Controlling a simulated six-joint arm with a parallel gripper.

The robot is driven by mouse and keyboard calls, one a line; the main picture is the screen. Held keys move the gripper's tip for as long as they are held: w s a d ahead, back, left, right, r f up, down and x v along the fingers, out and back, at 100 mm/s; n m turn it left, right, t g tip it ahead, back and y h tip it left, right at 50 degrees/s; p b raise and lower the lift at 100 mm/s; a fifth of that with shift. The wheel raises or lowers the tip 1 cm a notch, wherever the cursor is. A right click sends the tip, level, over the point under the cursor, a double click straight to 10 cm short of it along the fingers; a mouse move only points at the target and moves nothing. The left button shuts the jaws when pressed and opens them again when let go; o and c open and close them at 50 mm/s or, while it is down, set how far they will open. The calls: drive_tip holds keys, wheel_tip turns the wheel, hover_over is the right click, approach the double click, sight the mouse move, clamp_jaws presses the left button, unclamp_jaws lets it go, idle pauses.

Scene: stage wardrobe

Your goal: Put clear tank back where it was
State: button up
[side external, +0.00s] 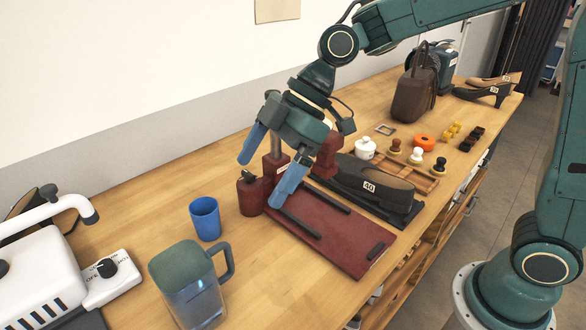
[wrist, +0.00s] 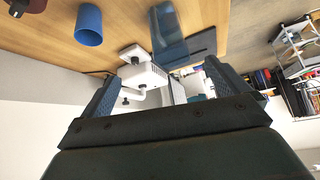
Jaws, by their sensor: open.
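The clear tank (side external: 195,305) is a see-through, blue-tinted jug with a green lid and a side handle. It stands upright on the wooden table at the front left, in the side external view. It also appears in the wrist view as a translucent blue shape (wrist: 172,32). The white appliance (side external: 40,272) with a hose and a dial box stands left of the tank; its left part is cut off. My gripper (side external: 268,165) is open and empty, above the maroon board, well behind and right of the tank. Its fingers also show in the wrist view (wrist: 162,78).
A blue cup (side external: 205,218) stands between the tank and a maroon bottle (side external: 250,195). The maroon board (side external: 345,232) lies below my gripper, with a dark shoe (side external: 375,185) behind it. Stampers, a bag (side external: 415,85) and more shoes stand farther right. Bare wood surrounds the cup.

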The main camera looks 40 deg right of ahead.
drive_tip(key=s+d+r+m+t+h, duration=0.2)
drive_tip(key=s+d+m+h, duration=0.5)
drive_tip(key=s+d+m, duration=0.7)
drive_tip(key=s+d+t, duration=0.1)
drive_tip(key=s+d, duration=0.4)
drive_tip(key=d, duration=0.1)
drive_tip(key=shift+d+m+t, duration=0.3)
drive_tip(key=shift+d+m, duration=0.05)
drive_tip(key=shift+m, duration=0.05)
